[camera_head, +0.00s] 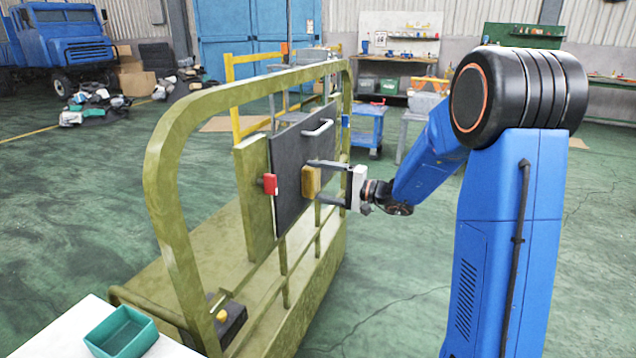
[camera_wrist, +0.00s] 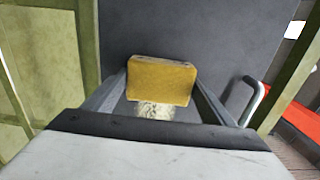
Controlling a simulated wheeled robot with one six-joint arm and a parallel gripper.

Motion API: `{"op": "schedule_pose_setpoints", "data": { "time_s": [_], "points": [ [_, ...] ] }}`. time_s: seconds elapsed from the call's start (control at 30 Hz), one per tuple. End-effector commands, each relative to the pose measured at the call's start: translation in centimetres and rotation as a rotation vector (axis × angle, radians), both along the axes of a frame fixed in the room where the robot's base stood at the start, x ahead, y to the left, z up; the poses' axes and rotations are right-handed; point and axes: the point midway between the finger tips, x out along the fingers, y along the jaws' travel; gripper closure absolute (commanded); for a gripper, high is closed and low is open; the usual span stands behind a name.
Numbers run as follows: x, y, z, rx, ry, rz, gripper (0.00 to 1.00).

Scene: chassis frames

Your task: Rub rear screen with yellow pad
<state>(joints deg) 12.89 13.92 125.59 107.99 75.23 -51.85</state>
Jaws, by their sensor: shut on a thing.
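The yellow pad (camera_head: 311,182) is held at the dark grey screen panel (camera_head: 290,155) on the green frame. My gripper (camera_head: 318,181) is shut on the pad, with its fingers reaching toward the panel. In the wrist view the yellow pad (camera_wrist: 161,81) sits between the two fingers, in front of the dark screen (camera_wrist: 215,45). A pale, dusty patch (camera_wrist: 155,110) shows on the screen just below the pad. The pad looks close against the screen, but I cannot tell for sure that it touches.
The green tubular frame (camera_head: 165,190) surrounds the panel. A metal handle (camera_head: 317,128) juts from the panel, and a red part (camera_head: 270,184) sits at its left edge. A teal bin (camera_head: 121,333) stands on a white surface at the front left.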

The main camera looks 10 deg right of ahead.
Motion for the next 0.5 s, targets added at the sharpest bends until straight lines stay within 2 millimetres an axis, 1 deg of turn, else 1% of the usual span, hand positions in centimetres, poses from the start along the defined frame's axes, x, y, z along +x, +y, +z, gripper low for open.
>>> {"op": "schedule_pose_setpoints", "data": {
  "time_s": [0.5],
  "points": [
    [2.5,-2.1,0.0,0.0,0.0,0.0,0.4]
  ]
}}
